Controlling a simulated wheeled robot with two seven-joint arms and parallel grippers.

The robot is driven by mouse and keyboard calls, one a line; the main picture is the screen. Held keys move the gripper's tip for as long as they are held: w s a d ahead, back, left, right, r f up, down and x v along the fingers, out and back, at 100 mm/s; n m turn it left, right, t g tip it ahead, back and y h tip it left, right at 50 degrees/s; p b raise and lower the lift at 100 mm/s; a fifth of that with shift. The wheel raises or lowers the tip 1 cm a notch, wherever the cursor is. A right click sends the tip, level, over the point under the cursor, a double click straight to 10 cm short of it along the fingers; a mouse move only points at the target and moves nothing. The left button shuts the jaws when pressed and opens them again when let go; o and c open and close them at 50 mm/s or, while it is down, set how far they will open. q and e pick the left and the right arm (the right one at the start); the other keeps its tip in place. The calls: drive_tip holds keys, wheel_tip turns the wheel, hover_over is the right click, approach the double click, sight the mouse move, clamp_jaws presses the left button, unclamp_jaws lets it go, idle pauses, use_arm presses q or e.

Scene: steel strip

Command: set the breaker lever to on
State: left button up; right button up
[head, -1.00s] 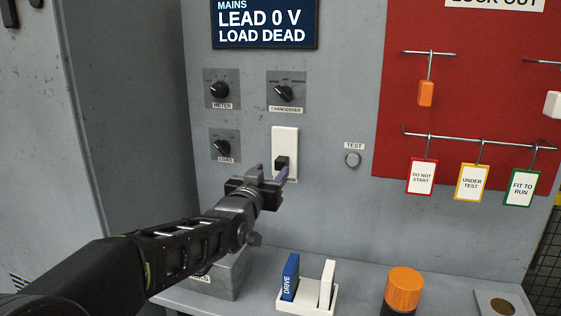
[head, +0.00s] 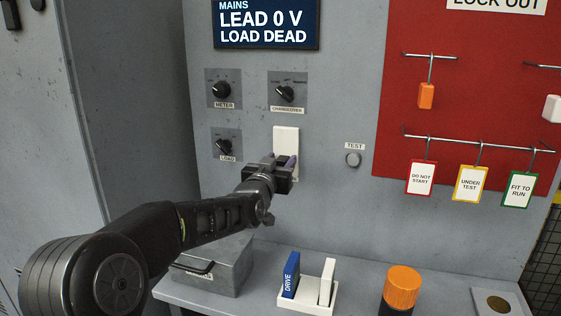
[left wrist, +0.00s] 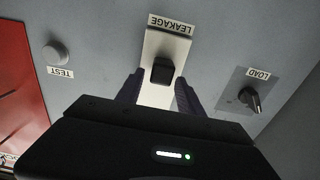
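A black lever (left wrist: 162,71) stands out from a white upright plate (head: 286,138) on the grey panel. In the left wrist view, which is upside down, the plate bears the label LEAKAGE (left wrist: 171,24). My left gripper (head: 279,162) is in front of the lower part of the plate. Its fingers are spread, one on each side of the lever in the left wrist view. I cannot tell whether they touch it. In the head view the gripper hides the lever. My right gripper is not in view.
A display (head: 265,24) reads LEAD 0 V, LOAD DEAD. Knobs for METER (head: 221,90), CHANGEOVER (head: 285,93) and LOAD (head: 223,146) are left of and above the plate. A TEST button (head: 353,160) is right.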

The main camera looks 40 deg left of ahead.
use_arm(q)
clamp_jaws()
idle(1.2)
